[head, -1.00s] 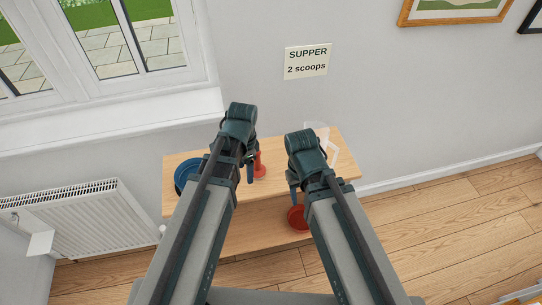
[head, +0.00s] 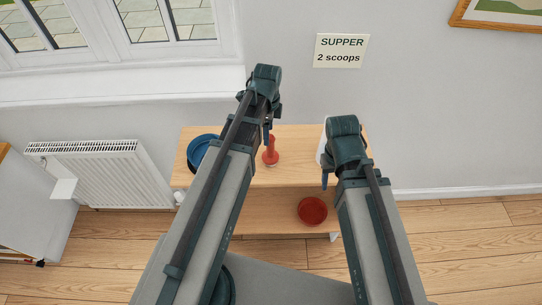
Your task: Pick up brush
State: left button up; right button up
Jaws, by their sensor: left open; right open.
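No brush can be made out for sure in the head view. A small upright red object (head: 270,152) stands on the wooden table's top (head: 300,140); I cannot tell whether it is the brush. My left gripper (head: 267,128) is open, over the table just by the red object, and partly hidden by its own arm. My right gripper (head: 325,178) is open and empty, near the table's right front part, seen from behind.
A blue bowl (head: 199,150) sits at the table's left end, partly behind my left arm. A red bowl (head: 312,211) is on the lower shelf. A white item (head: 321,150) is partly hidden behind my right arm. A radiator (head: 95,170) stands left. A wall sign (head: 341,50) reads "SUPPER 2 scoops".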

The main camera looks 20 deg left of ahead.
aim_at(270, 150)
pick_arm(q)
notch_tip(270, 150, down, 6)
jog(key=b, duration=0.5)
jog(key=shift+f, duration=0.15)
jog(key=f+b, duration=0.5)
jog(key=shift+w+d+f, duration=0.1)
jog(key=shift+w+d, duration=0.15)
jog(key=shift+w, duration=0.1)
grip_shut()
